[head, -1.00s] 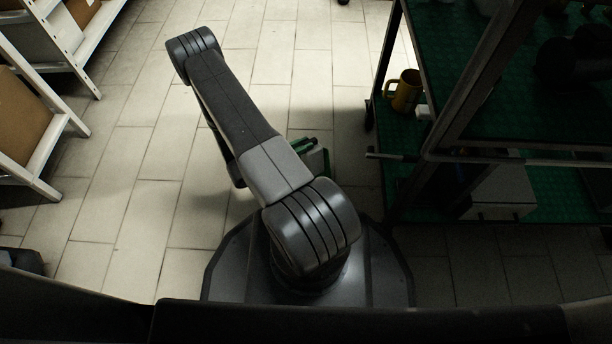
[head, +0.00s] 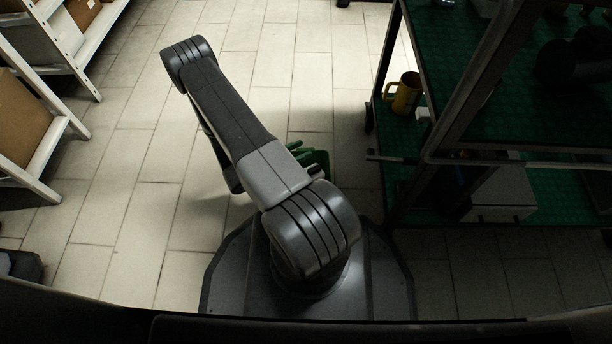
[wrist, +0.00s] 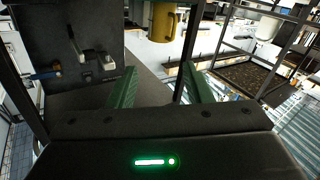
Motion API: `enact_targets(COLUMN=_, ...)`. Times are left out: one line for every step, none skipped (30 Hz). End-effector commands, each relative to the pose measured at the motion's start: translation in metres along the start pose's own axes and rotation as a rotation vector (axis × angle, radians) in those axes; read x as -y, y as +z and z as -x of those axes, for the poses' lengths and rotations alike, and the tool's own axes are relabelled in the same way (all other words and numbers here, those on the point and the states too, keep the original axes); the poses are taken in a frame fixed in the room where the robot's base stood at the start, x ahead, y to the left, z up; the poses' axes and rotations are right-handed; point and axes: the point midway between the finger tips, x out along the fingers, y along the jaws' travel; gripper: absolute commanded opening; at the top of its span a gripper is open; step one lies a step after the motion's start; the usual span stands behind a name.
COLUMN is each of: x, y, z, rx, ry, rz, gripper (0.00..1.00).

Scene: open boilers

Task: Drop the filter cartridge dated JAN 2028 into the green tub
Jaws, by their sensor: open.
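My gripper (wrist: 160,68) shows in the wrist view with its two green fingers apart and nothing between them. In the head view, part of my green gripper (head: 313,158) shows beside my forearm, above the tiled floor and left of the cart; the rest is hidden by my arm. I cannot make out a filter cartridge, a date label or a green tub in either view.
A dark cart (head: 396,150) with green shelf mats stands at right. It bears a yellow mug (head: 407,93), also in the wrist view (wrist: 163,22), and a grey box (head: 502,195) lower down. White racks (head: 62,120) stand at left. The tiled floor between is clear.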

Motion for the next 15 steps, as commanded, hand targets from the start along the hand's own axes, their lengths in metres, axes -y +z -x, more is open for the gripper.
enact_targets(x=0.0, y=-0.002, z=0.009, rx=-0.001, ry=-0.005, rz=0.0, gripper=0.45)
enact_targets(x=0.0, y=-0.003, z=0.014, rx=-0.001, ry=-0.005, rz=0.0, gripper=0.45)
enact_targets(x=0.0, y=-0.003, z=0.022, rx=-0.001, ry=-0.006, rz=0.0, gripper=0.45)
enact_targets(x=0.0, y=-0.003, z=0.028, rx=-0.001, ry=-0.006, rz=0.0, gripper=0.45)
enact_targets(x=0.0, y=-0.003, z=0.035, rx=-0.001, ry=-0.006, rz=0.0, gripper=0.45)
enact_targets(x=0.0, y=-0.003, z=0.043, rx=-0.001, ry=-0.006, rz=0.0, gripper=0.45)
enact_targets(x=0.0, y=-0.003, z=0.05, rx=-0.001, ry=-0.006, rz=-0.001, gripper=0.45)
enact_targets(x=0.001, y=-0.003, z=0.056, rx=-0.001, ry=-0.006, rz=-0.001, gripper=0.45)
enact_targets(x=0.0, y=-0.003, z=0.064, rx=-0.002, ry=-0.006, rz=-0.001, gripper=0.45)
enact_targets(x=0.0, y=-0.003, z=0.07, rx=-0.002, ry=-0.005, rz=-0.001, gripper=0.45)
enact_targets(x=0.0, y=-0.003, z=0.076, rx=-0.002, ry=-0.005, rz=-0.001, gripper=0.45)
enact_targets(x=0.0, y=-0.003, z=0.084, rx=-0.002, ry=-0.004, rz=-0.001, gripper=0.45)
enact_targets(x=0.0, y=-0.003, z=0.089, rx=-0.002, ry=-0.004, rz=0.0, gripper=0.45)
enact_targets(x=0.0, y=-0.003, z=0.094, rx=-0.002, ry=-0.004, rz=0.0, gripper=0.45)
enact_targets(x=0.0, y=-0.002, z=0.1, rx=-0.001, ry=-0.003, rz=-0.001, gripper=0.45)
